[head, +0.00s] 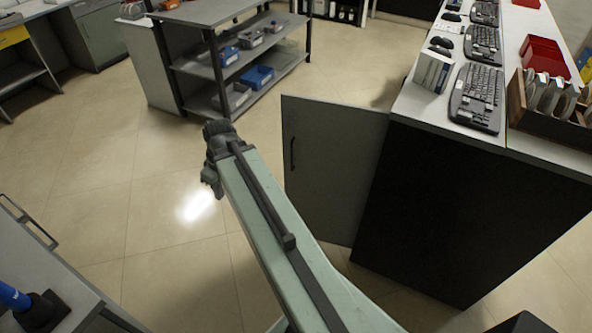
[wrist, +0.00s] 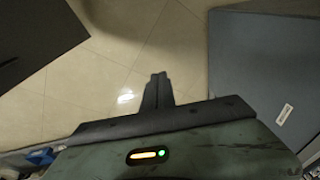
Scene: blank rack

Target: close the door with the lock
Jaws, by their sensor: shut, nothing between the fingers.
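The door (head: 335,165) is a grey panel with a black bar handle (head: 292,153). It stands swung open at the left side of a dark cabinet (head: 465,215) in the head view. I cannot make out a lock on it. My gripper (wrist: 157,80) has its fingers together with nothing between them, over bare floor. In the head view my gripper (head: 212,178) is left of the door's free edge, apart from it. A grey panel with a white label (wrist: 240,85) fills the right of the wrist view; I cannot tell if it is the door.
A grey shelf unit (head: 222,72) with blue and grey bins stands behind the gripper. Keyboards (head: 475,95) and a wooden rack (head: 540,105) sit on the white counter. A grey surface (head: 40,262) is at lower left. Tiled floor (head: 150,190) left of the door is clear.

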